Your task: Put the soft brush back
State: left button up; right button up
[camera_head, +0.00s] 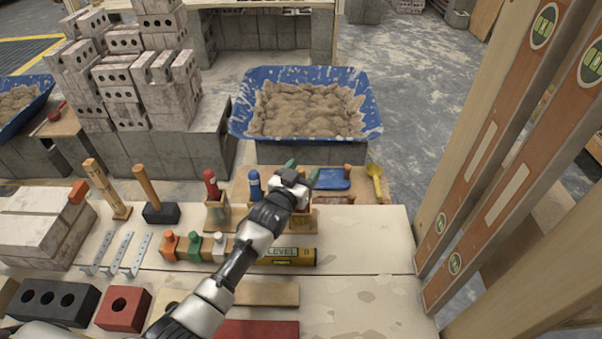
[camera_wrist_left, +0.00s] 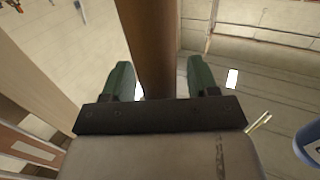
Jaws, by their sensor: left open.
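My left gripper (camera_head: 302,171) is over the back of the bench, just in front of the blue tub, with its green fingers apart. In the left wrist view, my open gripper (camera_wrist_left: 158,82) has a brown shaft (camera_wrist_left: 148,45) between its two fingers. It looks like a wooden handle, perhaps the soft brush's; gaps show on both sides. A wooden holder (camera_head: 302,220) is partly hidden behind my left wrist. Two similar holders beside it carry a red-handled tool (camera_head: 211,184) and a blue-handled tool (camera_head: 255,186). No brush bristles can be made out. My right gripper is not in view.
A blue tub of mortar (camera_head: 240,122) stands behind the bench. A yellow-handled tool (camera_head: 376,180) and a blue float (camera_head: 330,180) lie at the back right. A yellow level (camera_head: 290,257) lies in front. Tall wooden levels (camera_head: 500,150) rise on the right. The front right bench top is clear.

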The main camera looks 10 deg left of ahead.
pick_arm(q)
jog(key=v, duration=1.1)
jog(key=shift+f, duration=0.1)
